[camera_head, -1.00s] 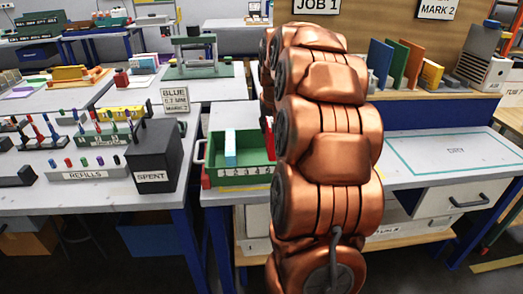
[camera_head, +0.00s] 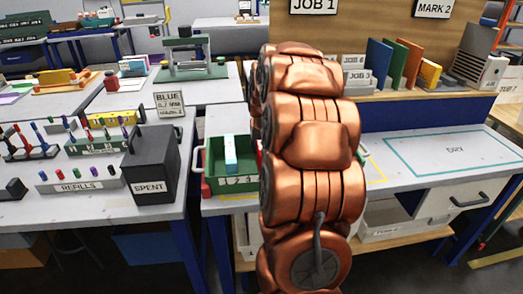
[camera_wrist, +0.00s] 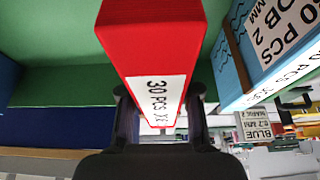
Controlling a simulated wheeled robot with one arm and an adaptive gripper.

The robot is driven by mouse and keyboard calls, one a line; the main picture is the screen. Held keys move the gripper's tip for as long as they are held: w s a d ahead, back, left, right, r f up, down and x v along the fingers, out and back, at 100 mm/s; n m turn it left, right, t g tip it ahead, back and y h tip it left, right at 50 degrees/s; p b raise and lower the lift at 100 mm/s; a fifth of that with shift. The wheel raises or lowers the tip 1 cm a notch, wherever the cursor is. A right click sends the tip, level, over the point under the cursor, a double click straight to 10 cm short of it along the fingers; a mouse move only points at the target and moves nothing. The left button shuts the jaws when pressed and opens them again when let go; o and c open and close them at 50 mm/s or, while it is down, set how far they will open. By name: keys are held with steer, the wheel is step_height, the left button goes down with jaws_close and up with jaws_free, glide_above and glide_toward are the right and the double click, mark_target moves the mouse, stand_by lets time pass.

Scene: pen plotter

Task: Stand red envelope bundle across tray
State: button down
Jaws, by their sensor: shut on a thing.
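The red envelope bundle (camera_wrist: 152,45) with a white "30 PCS" label fills the middle of the wrist view. My gripper (camera_wrist: 159,100) is shut on it, one dark finger on each side. In the head view my arm hides the gripper and most of the bundle. The green tray (camera_head: 214,183) sits on the table left of my arm; its right part is hidden. Its green surface (camera_wrist: 55,75) surrounds the red bundle in the wrist view. I cannot tell whether the bundle touches the tray.
A light-blue bundle (camera_head: 231,155) stands in the tray, close beside the red one; it also shows in the wrist view (camera_wrist: 232,70). A black SPENT box (camera_head: 150,180) stands to the left. The outlined DRY area (camera_head: 450,150) at right is clear.

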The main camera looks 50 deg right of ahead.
steer(key=shift+f, duration=0.9)
steer(key=shift+f, duration=0.15)
steer(key=c, duration=0.8)
jaws_free()
steer(key=shift+s, duration=0.1)
steer(key=b+v, duration=0.1)
steer(key=v, duration=1.1)
steer(key=shift+r, duration=0.2)
